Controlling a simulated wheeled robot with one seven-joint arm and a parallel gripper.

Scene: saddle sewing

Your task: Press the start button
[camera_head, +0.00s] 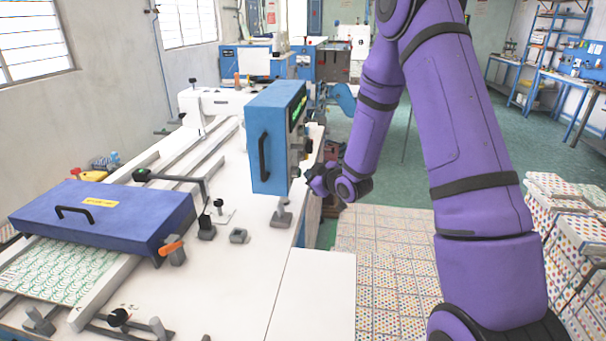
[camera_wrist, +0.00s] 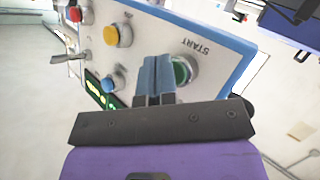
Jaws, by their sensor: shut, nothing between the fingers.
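The control box (camera_head: 271,139) is blue and stands upright on the white machine table. In the wrist view its pale panel (camera_wrist: 216,60) faces the camera, tilted, with the word START printed upside down. The green start button (camera_wrist: 182,71) sits below that word, partly hidden behind my fingers. My gripper (camera_wrist: 158,62) is shut and empty, with its fingertips in front of the panel, just left of the green button. I cannot tell whether they touch it. In the head view my purple arm reaches to the right side of the box, and the gripper's fingertips are hidden there.
A blue cover (camera_head: 105,215) and clamps lie on the table. Patterned stacks (camera_head: 388,260) stand on the floor below my arm.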

